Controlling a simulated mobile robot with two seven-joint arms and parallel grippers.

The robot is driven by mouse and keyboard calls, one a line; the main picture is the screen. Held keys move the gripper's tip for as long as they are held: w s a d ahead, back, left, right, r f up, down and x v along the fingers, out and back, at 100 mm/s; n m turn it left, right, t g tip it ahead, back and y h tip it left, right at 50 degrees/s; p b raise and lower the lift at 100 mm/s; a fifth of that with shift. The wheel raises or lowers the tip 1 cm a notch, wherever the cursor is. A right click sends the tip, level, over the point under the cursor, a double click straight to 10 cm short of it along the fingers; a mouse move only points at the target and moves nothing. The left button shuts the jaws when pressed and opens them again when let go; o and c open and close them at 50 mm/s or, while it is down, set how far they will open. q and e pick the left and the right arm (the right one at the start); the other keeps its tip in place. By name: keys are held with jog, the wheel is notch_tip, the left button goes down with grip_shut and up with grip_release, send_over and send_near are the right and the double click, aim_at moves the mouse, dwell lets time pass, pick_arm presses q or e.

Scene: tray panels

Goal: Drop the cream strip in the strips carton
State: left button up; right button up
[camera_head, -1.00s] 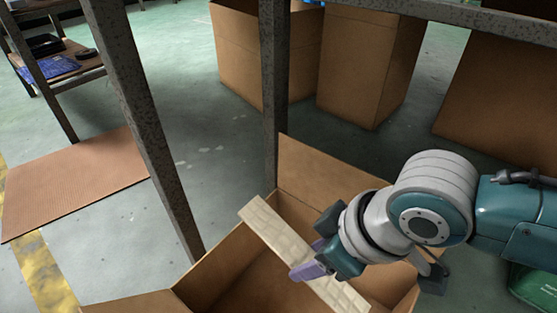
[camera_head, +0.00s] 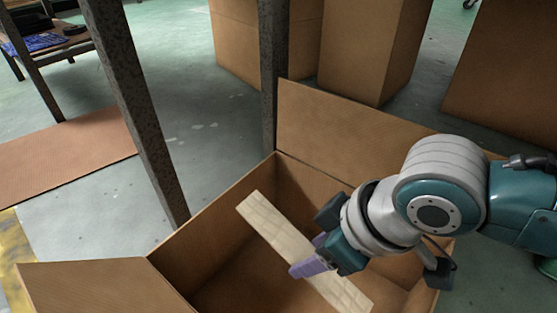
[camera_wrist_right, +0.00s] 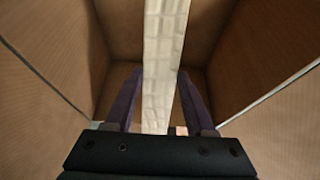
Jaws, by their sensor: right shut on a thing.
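The cream strip (camera_head: 266,222) is a long flat piece with a block pattern, held at a slant over the open strips carton (camera_head: 222,213). My right gripper (camera_head: 312,262) is shut on the strip near its middle, with purple fingers. In the right wrist view the strip (camera_wrist_right: 165,60) runs between the two fingers of the right gripper (camera_wrist_right: 163,105), with the brown carton walls (camera_wrist_right: 50,65) around it. The strip's lower end is close to the carton's near side; whether it touches cannot be told. My left gripper is not in view.
Large closed-sided cardboard boxes (camera_head: 372,50) stand behind the carton. Dark metal posts (camera_head: 140,110) rise beside and behind it. The carton's flaps (camera_head: 95,288) stick outward.

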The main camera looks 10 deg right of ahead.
jog(key=shift+f, duration=0.1)
jog(key=o, duration=1.4)
jog(key=shift+o, duration=0.8)
jog(key=shift+r+p, duration=0.95)
jog(key=shift+p, duration=0.2)
notch_tip(320, 180, up, 7)
jog(key=p, duration=0.8)
jog(key=shift+p, duration=0.35)
jog(key=shift+r, duration=0.1)
